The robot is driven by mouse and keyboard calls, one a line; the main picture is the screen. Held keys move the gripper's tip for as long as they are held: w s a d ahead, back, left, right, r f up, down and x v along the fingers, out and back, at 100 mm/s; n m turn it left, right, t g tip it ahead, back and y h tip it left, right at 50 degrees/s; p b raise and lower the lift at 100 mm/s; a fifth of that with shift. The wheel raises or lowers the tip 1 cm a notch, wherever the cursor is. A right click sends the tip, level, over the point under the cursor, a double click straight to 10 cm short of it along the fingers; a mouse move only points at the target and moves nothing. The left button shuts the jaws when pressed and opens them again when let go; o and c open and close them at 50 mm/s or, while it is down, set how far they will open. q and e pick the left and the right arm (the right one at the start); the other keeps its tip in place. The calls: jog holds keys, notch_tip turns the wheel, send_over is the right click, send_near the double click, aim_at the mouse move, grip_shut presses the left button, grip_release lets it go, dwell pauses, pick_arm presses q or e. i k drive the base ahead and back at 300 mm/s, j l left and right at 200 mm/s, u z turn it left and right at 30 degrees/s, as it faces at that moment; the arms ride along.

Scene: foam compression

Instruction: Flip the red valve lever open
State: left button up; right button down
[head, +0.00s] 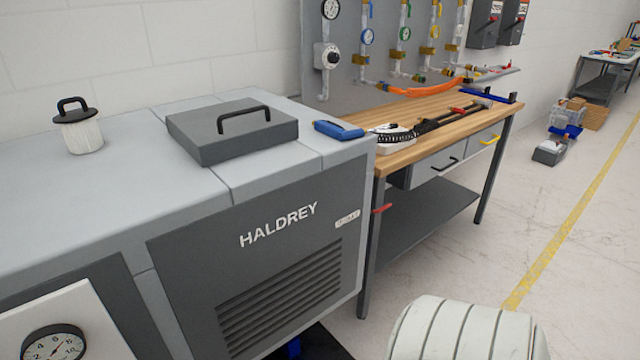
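A small red lever (382,208) sticks out at the right side of the grey HALDREY machine (335,235), close to the front left leg of the workbench. It looks roughly level with a slight tilt. What it is mounted on is hidden or too small to make out, so I cannot tell its valve position. Neither of my grippers is in view, and nothing is seen touching the lever.
The wooden workbench (440,105) carries tools and stands against the machine. A grey lid with a handle (235,130), a lidded white jar (80,132) and a blue object (338,130) sit on the machine. Pipes with gauges line the wall.

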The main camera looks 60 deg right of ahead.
aim_at(389, 205)
jog(key=l+z, duration=0.2)
jog(key=z, duration=0.3)
jog(key=i+l+z, duration=0.1)
jog(key=z, duration=0.35)
jog(key=l, duration=0.1)
